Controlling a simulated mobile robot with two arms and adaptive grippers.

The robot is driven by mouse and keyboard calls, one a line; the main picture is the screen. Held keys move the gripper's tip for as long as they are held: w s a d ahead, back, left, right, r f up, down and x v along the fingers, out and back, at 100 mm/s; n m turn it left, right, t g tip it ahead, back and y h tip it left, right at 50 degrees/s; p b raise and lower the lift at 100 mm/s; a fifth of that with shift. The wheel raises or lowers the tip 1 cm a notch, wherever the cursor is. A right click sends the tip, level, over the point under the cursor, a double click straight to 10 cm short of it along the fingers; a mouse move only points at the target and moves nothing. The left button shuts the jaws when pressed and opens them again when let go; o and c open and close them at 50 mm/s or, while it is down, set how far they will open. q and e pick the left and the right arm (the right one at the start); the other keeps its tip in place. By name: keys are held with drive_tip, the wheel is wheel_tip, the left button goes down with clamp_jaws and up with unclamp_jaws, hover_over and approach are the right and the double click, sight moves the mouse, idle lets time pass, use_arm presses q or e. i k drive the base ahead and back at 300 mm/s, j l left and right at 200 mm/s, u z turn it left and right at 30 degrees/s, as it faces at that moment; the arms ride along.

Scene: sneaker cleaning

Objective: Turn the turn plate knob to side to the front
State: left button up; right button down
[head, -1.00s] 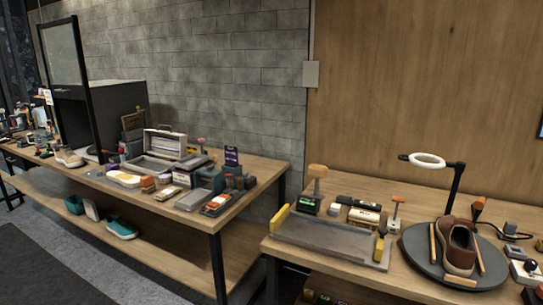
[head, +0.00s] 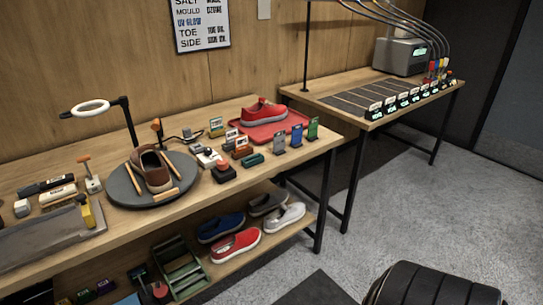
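The round dark grey turn plate (head: 122,188) lies on the wooden workbench in the left half of the head view. A brown sneaker (head: 157,180) stands on it, with light wooden sticks beside it. I cannot tell which side any knob is turned to. Neither of my grippers is in view.
A ring lamp (head: 91,108) stands behind the plate. A red shoe (head: 264,112) sits on a red tray (head: 292,131) to the right. Several shoes lie on the lower shelf (head: 240,258). A second table (head: 345,85) stands further right.

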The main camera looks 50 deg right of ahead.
sight(222, 164)
drive_tip(key=z, duration=1.2)
